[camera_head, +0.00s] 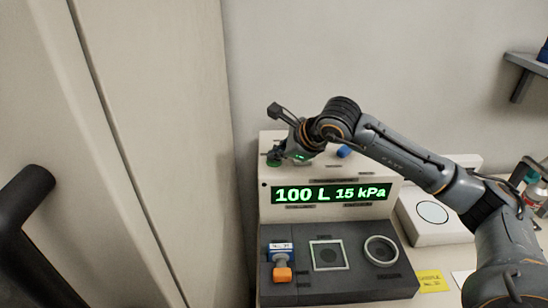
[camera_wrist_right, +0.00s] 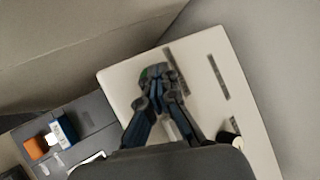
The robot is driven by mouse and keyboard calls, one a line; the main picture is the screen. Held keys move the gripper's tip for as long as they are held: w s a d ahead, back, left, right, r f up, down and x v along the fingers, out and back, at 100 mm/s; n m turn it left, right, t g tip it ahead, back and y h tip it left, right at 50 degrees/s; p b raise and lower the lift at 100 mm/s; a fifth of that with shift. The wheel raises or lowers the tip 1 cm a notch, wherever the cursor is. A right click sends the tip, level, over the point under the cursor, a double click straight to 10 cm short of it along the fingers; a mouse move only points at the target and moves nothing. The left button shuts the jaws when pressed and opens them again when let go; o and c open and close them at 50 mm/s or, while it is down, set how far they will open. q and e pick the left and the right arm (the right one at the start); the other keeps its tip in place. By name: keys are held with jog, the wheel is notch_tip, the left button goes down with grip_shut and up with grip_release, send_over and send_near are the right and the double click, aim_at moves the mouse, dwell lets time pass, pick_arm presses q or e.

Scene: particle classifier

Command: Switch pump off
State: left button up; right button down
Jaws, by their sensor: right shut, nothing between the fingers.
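The pump unit (camera_head: 265,212) is a pale box with a lit green display (camera_head: 331,194) reading "100 L 15 kPa". A green button (camera_head: 274,156) sits at the left of its sloped top, and a blue knob (camera_head: 344,151) sits to the right. My right gripper (camera_head: 279,152) is shut and empty, with its fingertips at the green button. In the right wrist view the closed fingers (camera_wrist_right: 158,78) cover most of a small green patch on the pale top. I cannot tell whether they touch or press it. My left gripper is not in view.
A dark tray (camera_head: 310,290) in front holds a blue-and-orange vial (camera_head: 281,262), a square plate (camera_head: 328,255) and a ring (camera_head: 381,251). A white scale (camera_head: 432,212) and yellow note (camera_head: 430,281) lie to the right. A tall cabinet (camera_head: 160,130) stands close on the left.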

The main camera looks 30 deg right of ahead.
aim_at(276, 163)
jog(key=shift+r+p, duration=0.65)
jog(key=shift+r, duration=0.55)
jog(key=shift+r, duration=0.1)
notch_tip(276, 163, up, 5)
jog(key=p, duration=0.2)
jog(key=shift+p, duration=0.4)
jog(key=shift+f, duration=0.2)
